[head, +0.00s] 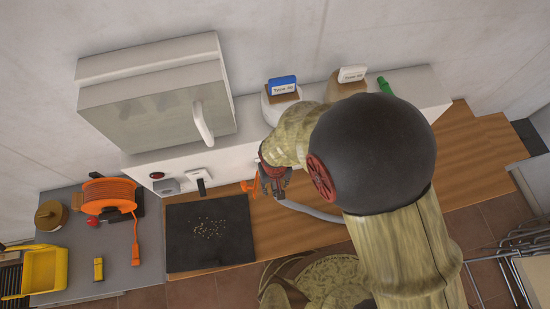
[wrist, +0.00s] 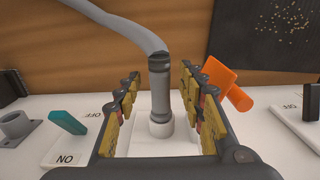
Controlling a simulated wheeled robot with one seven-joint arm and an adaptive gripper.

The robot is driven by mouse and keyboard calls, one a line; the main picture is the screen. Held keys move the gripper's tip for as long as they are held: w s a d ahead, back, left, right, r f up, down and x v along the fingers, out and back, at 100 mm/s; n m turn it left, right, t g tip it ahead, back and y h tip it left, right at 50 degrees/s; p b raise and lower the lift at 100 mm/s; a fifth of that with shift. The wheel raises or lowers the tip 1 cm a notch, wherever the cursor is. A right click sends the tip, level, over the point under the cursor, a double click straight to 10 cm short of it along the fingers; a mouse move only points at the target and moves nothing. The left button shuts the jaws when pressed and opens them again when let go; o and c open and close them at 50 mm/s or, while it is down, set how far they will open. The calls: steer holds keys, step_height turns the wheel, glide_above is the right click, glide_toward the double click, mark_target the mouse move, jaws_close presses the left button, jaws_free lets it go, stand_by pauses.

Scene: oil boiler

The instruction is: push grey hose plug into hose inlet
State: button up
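The grey hose plug (wrist: 159,82) stands upright at the end of a grey hose (wrist: 125,27). Its lower end meets a white round collar (wrist: 161,126) on a white plate; I cannot tell how deep it sits. My gripper (wrist: 160,92) is open, with one finger on each side of the plug and visible gaps between. In the head view my gripper (head: 273,182) is at the white boiler's front edge, with the hose (head: 315,211) trailing right; my arm hides the plug there. A grey round socket (wrist: 15,124) is at the left in the wrist view.
A teal ON/OFF switch (wrist: 67,123) is left of the plug. An orange handle (wrist: 226,84) is close beside the right finger. A black switch (wrist: 311,102) lies farther right. A dark mat (head: 208,235) with crumbs lies on the wooden surface (head: 285,232).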

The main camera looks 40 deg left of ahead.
step_height(320, 180, up, 12)
stand_by(0.8)
stand_by(0.3)
